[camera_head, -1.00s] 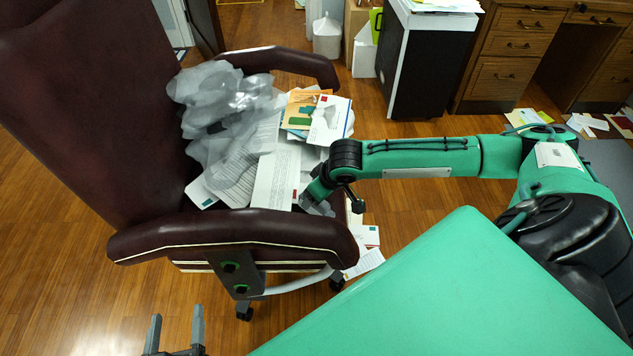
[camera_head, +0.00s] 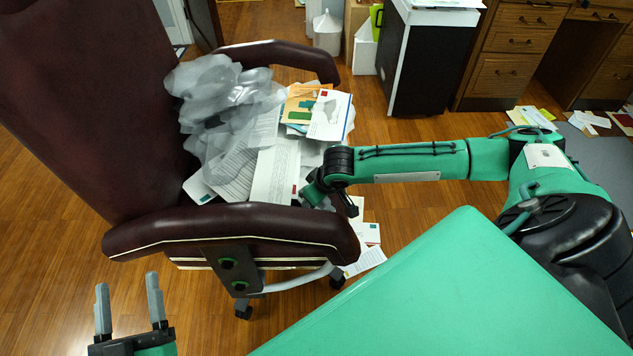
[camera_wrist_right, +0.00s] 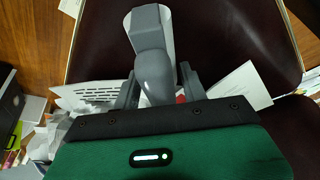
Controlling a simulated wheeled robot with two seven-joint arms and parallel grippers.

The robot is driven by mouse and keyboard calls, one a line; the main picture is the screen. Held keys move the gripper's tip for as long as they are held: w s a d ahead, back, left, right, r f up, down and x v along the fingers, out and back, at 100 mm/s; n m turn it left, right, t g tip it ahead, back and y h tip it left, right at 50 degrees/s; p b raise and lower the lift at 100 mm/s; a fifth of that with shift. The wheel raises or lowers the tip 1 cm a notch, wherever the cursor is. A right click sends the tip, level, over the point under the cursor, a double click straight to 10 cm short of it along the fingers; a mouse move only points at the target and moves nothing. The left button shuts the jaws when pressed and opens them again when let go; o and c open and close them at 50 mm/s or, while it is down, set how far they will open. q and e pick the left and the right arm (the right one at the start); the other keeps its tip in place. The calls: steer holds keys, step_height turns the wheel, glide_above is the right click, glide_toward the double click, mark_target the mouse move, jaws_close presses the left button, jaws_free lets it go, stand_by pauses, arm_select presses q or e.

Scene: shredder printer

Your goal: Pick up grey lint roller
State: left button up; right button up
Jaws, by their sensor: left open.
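The grey lint roller (camera_wrist_right: 152,55) shows in the right wrist view, with a rounded grey handle and a paler wide end. My right gripper (camera_wrist_right: 160,88) has one finger on each side of the handle, close against it, and looks shut on it. In the head view the right gripper (camera_head: 318,197) is low at the chair seat, partly hidden by its own wrist and the near armrest. I cannot make out the roller there. My left gripper (camera_head: 129,306) is open and empty, at the lower left over the floor.
The dark red chair (camera_head: 90,110) holds a heap of papers (camera_head: 272,172), envelopes and translucent grey bags (camera_head: 215,90). Its near armrest (camera_head: 235,228) stands beside the right gripper. A black-and-white cabinet (camera_head: 425,60) and wooden desk (camera_head: 510,55) stand behind. Loose papers lie on the floor.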

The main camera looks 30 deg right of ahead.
steer(key=c, duration=0.4)
steer(key=shift+r, duration=0.1)
steer(key=shift+r, duration=0.15)
arm_select(q)
steer(key=s+d+f+g+p, duration=0.1)
steer(key=s+f+g+p, duration=0.1)
steer(key=f+g, duration=0.3)
steer(key=s+d+f+g+p, duration=0.1)
steer(key=s+d+f+g, duration=0.15)
steer(key=f, duration=0.35)
arm_select(e)
step_height(320, 180, up, 9)
steer(key=shift+r, duration=0.15)
arm_select(q)
steer(key=a+f+g+y+p, duration=0.1)
steer(key=a+g+y+p, duration=0.2)
steer(key=a, duration=0.3)
steer(key=shift+s+f+m+g, duration=0.2)
steer(key=shift+s+m+g, duration=0.1)
steer(key=shift+s+g, duration=0.15)
arm_select(e)
steer(key=shift+r, duration=5.15)
